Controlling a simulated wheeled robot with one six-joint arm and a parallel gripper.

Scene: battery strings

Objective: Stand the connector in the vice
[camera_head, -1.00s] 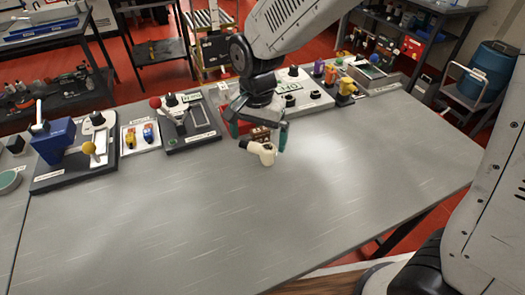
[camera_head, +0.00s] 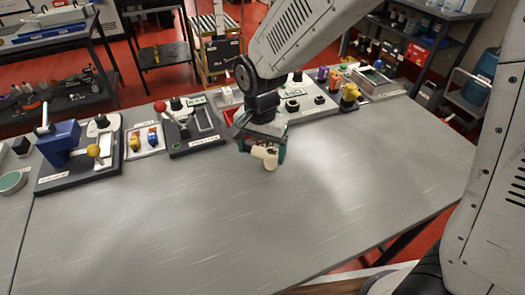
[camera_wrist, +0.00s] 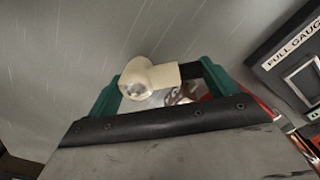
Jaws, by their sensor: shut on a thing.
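The connector (camera_head: 265,155) is a cream elbow-shaped piece with a round collar. My gripper (camera_head: 266,150) has its teal fingers shut on it and holds it over the table near the middle back. In the wrist view the connector (camera_wrist: 150,77) sits between the two teal fingers (camera_wrist: 160,82), its round open end facing the camera. The vice (camera_head: 60,145) looks to be the blue block with a yellow ball handle on a dark base at the far left, well apart from my gripper. Its jaw opening is not clear.
A white panel (camera_head: 320,103) stands behind right. The table front (camera_head: 200,225) is clear.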

